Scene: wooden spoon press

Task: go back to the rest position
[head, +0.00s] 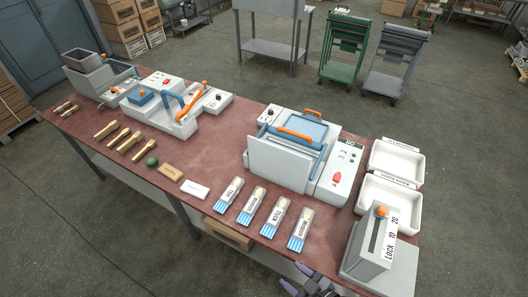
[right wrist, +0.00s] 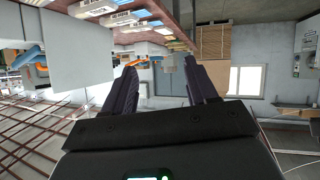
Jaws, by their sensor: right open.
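My right gripper (head: 300,289) shows at the bottom edge of the head view, off the front edge of the red-topped workbench (head: 215,140). Only its dark fingers and part of its body are in that view. In the right wrist view the two dark fingers (right wrist: 160,68) stand apart with nothing between them. The right gripper touches nothing that I can see. My left gripper is in neither view.
Several labelled packs (head: 253,206) lie along the bench's front. A white press with a blue and orange handle (head: 285,165) stands behind them. A grey stand with an orange knob (head: 370,240) is at the right corner, near my right gripper. White trays (head: 390,198) sit behind it.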

